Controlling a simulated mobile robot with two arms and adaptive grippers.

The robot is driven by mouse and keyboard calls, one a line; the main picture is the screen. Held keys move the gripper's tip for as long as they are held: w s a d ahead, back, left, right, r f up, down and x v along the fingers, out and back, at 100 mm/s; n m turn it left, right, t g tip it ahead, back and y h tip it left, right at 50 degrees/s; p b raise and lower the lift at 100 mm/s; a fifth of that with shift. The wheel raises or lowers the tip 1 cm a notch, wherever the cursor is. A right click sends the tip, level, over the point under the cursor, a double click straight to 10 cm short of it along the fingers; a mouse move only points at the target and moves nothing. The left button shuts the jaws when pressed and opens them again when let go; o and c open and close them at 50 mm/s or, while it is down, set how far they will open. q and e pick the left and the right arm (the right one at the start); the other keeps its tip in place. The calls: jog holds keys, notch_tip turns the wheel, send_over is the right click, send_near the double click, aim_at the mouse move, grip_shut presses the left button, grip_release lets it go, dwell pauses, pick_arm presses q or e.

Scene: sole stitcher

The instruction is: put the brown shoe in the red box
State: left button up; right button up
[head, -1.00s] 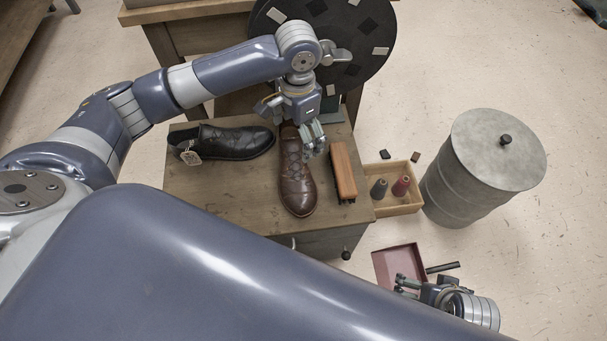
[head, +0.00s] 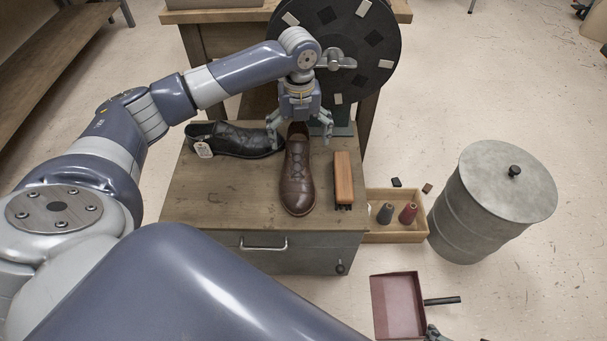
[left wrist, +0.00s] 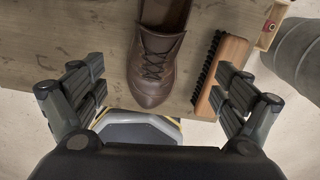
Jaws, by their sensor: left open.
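The brown shoe (head: 297,182) lies on the wooden top of the low cabinet, toe toward me. My left gripper (head: 300,130) is open over the shoe's far end, one finger showing on each side. In the left wrist view the brown shoe (left wrist: 155,68) lies between the spread fingers of my left gripper (left wrist: 160,82), with nothing gripped. The red box (head: 399,304) stands low at the bottom right, open and empty, with a dark rod beside it. Only a bit of my right gripper (head: 433,332) shows at the box's near corner; its jaws cannot be made out.
A black shoe (head: 238,140) with a tag lies left of the brown one. A wooden brush (head: 343,180) lies close on its right. A wooden tray (head: 395,236) with two spools and a metal drum (head: 492,205) stand farther right. A dark wheel (head: 362,45) rises behind.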

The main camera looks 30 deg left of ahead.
aim_at(297, 165)
pick_arm(q)
jog(key=shift+a+m, duration=0.1)
jog(key=shift+m, duration=0.6)
jog(key=shift+f, duration=0.25)
notch_tip(297, 165, down, 5)
jog(key=shift+b, duration=0.95)
jog(key=shift+f, duration=0.2)
jog(key=f, duration=0.1)
jog(key=f+b, duration=0.1)
jog(key=f, duration=0.1)
jog(key=f+b, duration=0.1)
jog(key=shift+s+a+f, duration=0.25)
jog(key=shift+s+f, duration=0.05)
jog(key=shift+f, duration=0.2)
pick_arm(e)
jog(key=w+a+r+t+y, duration=0.1)
jog(key=w+a+r+t, duration=0.1)
jog(key=w+r+t, duration=0.3)
jog(key=w+a+r+t+y, duration=0.2)
jog(key=w+a+r+t, duration=0.1)
jog(key=w+r+t, duration=0.3)
notch_tip(297, 165, up, 4)
jog(key=w, duration=0.2)
jog(key=shift+w+f+n, duration=0.2)
jog(key=shift+w+n, duration=0.1)
jog(key=shift+w, duration=0.1)
jog(key=shift+a, duration=0.1)
